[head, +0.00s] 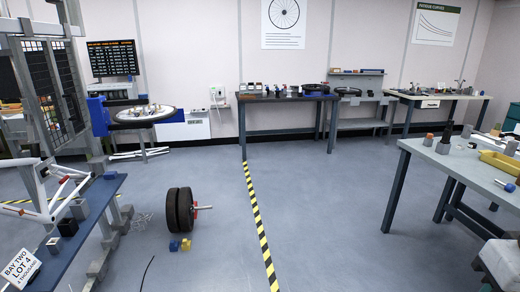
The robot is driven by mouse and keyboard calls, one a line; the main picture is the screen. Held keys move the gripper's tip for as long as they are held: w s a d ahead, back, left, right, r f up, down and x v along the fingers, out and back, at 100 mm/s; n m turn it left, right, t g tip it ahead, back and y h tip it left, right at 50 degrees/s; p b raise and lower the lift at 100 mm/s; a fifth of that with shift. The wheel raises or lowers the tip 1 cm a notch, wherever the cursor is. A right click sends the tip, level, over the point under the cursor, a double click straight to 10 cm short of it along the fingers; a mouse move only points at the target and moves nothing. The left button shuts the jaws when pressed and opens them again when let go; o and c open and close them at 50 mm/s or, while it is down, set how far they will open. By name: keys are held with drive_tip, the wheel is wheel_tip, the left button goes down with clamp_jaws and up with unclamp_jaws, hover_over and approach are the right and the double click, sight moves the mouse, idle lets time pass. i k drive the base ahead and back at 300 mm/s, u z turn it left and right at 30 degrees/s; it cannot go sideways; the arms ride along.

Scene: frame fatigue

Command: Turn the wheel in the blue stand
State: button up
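A blue upright block (98,116), which looks like the blue stand, is at the left, beyond the near blue bench. Just right of it is a dark-rimmed round thing (146,114), seen nearly edge-on, with small bright parts on or behind it. It looks like a wheel lying close to flat, but I cannot tell whether the blue block holds it. My gripper is not in view.
A weight-like pair of dark discs on an axle (179,210) stands on the floor, with small blue (174,246) and yellow (186,244) blocks beside it. A blue bench (80,232) is at left, a grey table (465,170) at right.

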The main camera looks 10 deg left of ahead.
sight(122, 117)
drive_tip(key=u, duration=0.4)
drive_tip(key=i, duration=1.95)
drive_tip(key=u, duration=0.95)
drive_tip(key=i, duration=0.75)
drive_tip(key=z, duration=0.8)
drive_tip(key=i, duration=5.25)
drive_tip(key=u, duration=1.4)
